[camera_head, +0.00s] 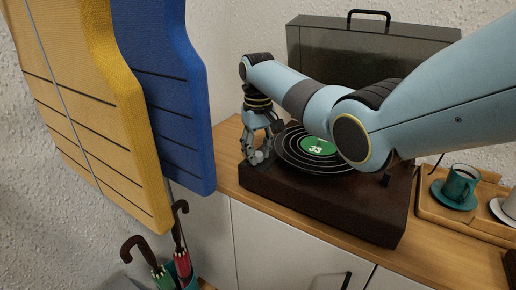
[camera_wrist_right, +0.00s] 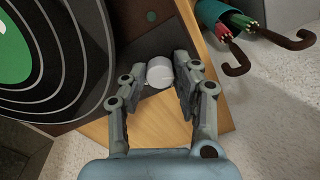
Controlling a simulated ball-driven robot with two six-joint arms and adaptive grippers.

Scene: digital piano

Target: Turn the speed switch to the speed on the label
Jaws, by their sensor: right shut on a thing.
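A record player (camera_head: 335,202) with a dark brown body stands on the wooden cabinet top. Its black record (camera_head: 290,150) has a green label (camera_head: 318,146) that reads 33. The round light-grey speed switch (camera_head: 257,157) is at the front left corner of the player. My right gripper (camera_head: 256,150) reaches down to it from above. In the right wrist view, the switch (camera_wrist_right: 160,73) sits between the two fingertips of my right gripper (camera_wrist_right: 158,80), which is shut on it. Which speed the switch points at cannot be made out. My left gripper is not in view.
The player's lid (camera_head: 345,55) stands open behind. A wooden tray (camera_head: 440,212) with a teal cup (camera_head: 460,185) is at the right. Yellow (camera_head: 95,110) and blue (camera_head: 165,95) panels hang at the left. Umbrellas (camera_head: 160,275) stand below, in front of the cabinet.

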